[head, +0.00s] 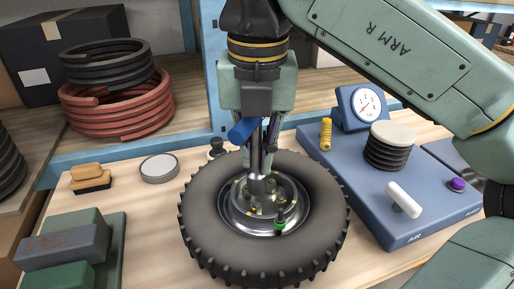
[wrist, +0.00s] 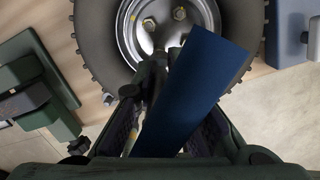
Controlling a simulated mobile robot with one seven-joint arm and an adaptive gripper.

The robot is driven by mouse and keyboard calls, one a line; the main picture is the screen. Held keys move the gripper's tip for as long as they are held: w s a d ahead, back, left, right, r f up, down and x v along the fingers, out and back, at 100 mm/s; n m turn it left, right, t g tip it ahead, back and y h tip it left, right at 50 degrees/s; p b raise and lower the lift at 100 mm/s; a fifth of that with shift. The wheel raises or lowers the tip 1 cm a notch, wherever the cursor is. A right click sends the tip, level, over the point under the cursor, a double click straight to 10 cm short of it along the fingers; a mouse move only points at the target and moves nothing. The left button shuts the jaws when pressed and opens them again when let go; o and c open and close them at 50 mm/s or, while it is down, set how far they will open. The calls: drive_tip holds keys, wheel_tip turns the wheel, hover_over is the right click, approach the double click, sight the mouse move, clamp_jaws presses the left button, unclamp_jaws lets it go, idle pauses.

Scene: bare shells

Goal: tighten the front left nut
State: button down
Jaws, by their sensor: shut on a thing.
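A black knobbly tire on a silver rim (head: 232,212) lies flat on the wooden bench, with several yellowish nuts on its hub. In the wrist view two nuts (wrist: 148,24) (wrist: 180,14) show at the top. My gripper (head: 259,160) points down over the hub and is shut on a tool with a blue handle (head: 242,131) and a grey metal shaft (head: 257,186). The shaft's lower end reaches down to the left-middle of the hub. The handle (wrist: 190,90) crosses the wrist view and hides part of the rim. Whether the shaft sits on the front left nut cannot be told.
A green-capped piece (head: 279,223) is on the rim. A grey round tin (head: 159,168), a brush (head: 91,178) and green-grey blocks (head: 62,247) lie left.

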sight(256, 171)
drive_tip(key=shift+n, duration=0.4)
drive_tip(key=shift+a+f+b, duration=0.1)
drive_tip(key=shift+f+b, duration=0.7)
drive_tip(key=shift+f, duration=0.35)
drive_tip(key=shift+f+b, duration=1.2)
drive_tip(key=shift+f, duration=0.3)
idle(1.7)
